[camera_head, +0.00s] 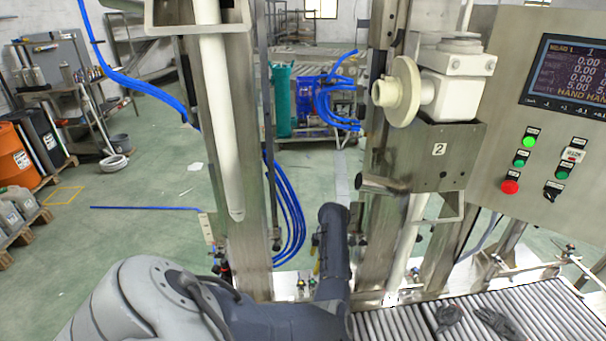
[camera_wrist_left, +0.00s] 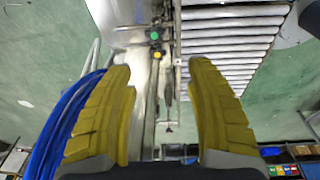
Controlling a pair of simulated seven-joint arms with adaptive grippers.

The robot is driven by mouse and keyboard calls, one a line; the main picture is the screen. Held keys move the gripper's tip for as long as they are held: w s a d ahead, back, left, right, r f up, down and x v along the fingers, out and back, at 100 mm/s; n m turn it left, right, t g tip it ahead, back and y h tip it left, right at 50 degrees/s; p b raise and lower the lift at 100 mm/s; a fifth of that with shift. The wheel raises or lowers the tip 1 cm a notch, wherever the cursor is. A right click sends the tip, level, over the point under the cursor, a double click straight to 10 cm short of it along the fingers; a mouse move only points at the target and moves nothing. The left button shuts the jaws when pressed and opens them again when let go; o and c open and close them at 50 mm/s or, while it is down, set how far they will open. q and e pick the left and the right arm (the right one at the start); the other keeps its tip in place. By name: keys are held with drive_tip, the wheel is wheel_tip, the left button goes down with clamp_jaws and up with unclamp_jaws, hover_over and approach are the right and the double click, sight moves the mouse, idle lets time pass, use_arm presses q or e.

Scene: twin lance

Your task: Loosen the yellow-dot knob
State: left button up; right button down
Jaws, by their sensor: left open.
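In the left wrist view, a small yellow-dot knob (camera_wrist_left: 157,55) sits on the metal frame. A green-dot knob (camera_wrist_left: 154,36) sits just above it in the picture. My left gripper (camera_wrist_left: 158,68) has its two yellow fingers wide apart with nothing between them. The yellow dot shows in the gap near the fingertips, with no finger touching it. In the head view my left arm reaches in from the lower left; its fingers cannot be made out there. My right gripper is not in view.
A roller conveyor (camera_head: 545,318) runs at the lower right, with dark objects (camera_head: 494,322) on it. Steel uprights (camera_head: 243,130) and blue hoses (camera_head: 288,205) stand close to my left arm. A control panel (camera_head: 556,110) is at the right.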

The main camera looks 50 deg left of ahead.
use_arm(q)
drive_tip(key=d+r+m+y, duration=0.1)
drive_tip(key=m, duration=0.1)
drive_tip(key=m+g+y, duration=0.1)
drive_tip(key=m, duration=0.1)
approach(302, 283)
drive_tip(key=x, duration=0.9)
drive_tip(key=shift+f, duration=0.1)
idle(0.4)
